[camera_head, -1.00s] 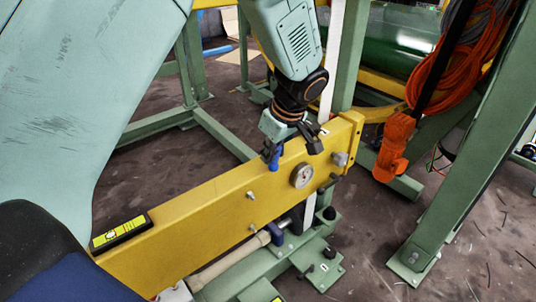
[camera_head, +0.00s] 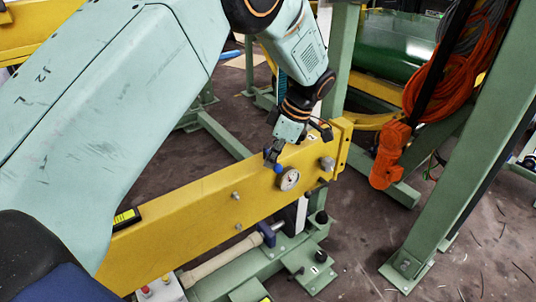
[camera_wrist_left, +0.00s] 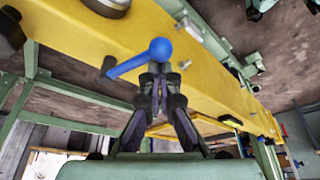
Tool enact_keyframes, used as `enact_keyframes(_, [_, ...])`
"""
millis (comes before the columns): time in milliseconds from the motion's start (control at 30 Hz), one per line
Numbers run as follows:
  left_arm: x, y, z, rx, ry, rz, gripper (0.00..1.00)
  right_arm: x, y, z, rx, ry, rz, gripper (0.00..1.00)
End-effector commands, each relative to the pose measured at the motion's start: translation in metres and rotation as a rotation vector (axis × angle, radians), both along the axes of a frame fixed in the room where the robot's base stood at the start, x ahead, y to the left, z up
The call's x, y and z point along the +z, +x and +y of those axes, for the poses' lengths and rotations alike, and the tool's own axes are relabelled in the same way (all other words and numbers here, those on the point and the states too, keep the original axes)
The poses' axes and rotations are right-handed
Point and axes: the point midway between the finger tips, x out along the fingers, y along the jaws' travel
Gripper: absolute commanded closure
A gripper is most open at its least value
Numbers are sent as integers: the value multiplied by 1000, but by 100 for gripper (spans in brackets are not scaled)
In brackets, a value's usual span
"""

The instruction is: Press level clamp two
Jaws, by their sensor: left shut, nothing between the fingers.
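A blue lever with a round ball end shows in front of the yellow beam (camera_head: 190,215) in the left wrist view; the ball (camera_wrist_left: 160,48) is at its upper right. I take this lever as the clamp, though no number is readable on it. In the head view the blue part (camera_head: 278,168) sits beside the round gauge (camera_head: 289,179). My left gripper (camera_head: 270,156) is shut and empty, pointing down at the blue part. In the wrist view its fingertips (camera_wrist_left: 160,75) lie just below the ball; I cannot tell whether they touch. My right gripper is not in view.
A spirit level (camera_head: 126,217) lies on the beam's left part. A second blue handle (camera_head: 267,235) is below the beam, by the green base (camera_head: 312,270). An orange hook (camera_head: 389,155) and cable hang at the right near a green post (camera_head: 455,150).

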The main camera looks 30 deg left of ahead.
Motion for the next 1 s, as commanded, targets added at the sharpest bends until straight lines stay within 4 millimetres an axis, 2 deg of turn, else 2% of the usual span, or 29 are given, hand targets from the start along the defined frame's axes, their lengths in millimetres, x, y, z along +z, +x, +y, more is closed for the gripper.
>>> enact_keyframes(233, [1, 5, -4, 162, 0, 1, 100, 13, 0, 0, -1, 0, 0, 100])
enact_keyframes(1000, [0, 7, -9, 154, -2, -2, 100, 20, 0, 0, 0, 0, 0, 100])
